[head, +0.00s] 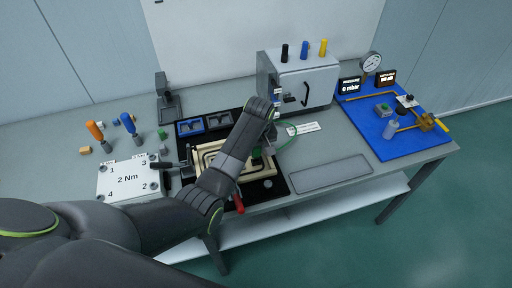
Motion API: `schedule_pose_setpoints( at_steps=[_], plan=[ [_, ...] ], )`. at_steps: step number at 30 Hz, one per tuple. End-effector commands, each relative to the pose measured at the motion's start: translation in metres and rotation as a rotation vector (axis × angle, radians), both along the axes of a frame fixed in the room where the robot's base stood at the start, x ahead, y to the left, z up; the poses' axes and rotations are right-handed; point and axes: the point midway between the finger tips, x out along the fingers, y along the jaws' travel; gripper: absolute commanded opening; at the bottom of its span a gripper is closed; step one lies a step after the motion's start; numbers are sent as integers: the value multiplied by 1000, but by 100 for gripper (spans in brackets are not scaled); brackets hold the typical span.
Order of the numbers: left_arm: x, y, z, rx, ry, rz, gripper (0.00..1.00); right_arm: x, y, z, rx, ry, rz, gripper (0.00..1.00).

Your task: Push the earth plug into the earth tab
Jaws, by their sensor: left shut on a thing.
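My left arm reaches in from the left across the panel fixture. Its gripper (270,138) is at the front of the white cabinet, mostly hidden behind my own wrist. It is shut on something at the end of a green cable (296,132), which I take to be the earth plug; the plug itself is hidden. The cable loops out to the right of the gripper and back down towards the cream frame. The earth tab cannot be made out; the plug's contact with it cannot be told. My right gripper is not in view.
The white cabinet (309,82) stands behind, with black, blue and yellow pieces on top. A cream frame (203,160) lies on a black mat under my arm. A white plate (125,180) and screwdrivers are left. A blue mat (375,125) with parts is right. A grey tray (330,174) is bare.

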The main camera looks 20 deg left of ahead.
Motion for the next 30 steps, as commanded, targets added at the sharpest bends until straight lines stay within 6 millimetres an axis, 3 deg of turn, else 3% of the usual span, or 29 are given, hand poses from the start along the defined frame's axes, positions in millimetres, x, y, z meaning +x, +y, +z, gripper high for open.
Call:
schedule_pose_setpoints(
  at_steps=[30],
  plan=[
    [0,0,-19,-1,1,0,0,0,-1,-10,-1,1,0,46]
  ],
)
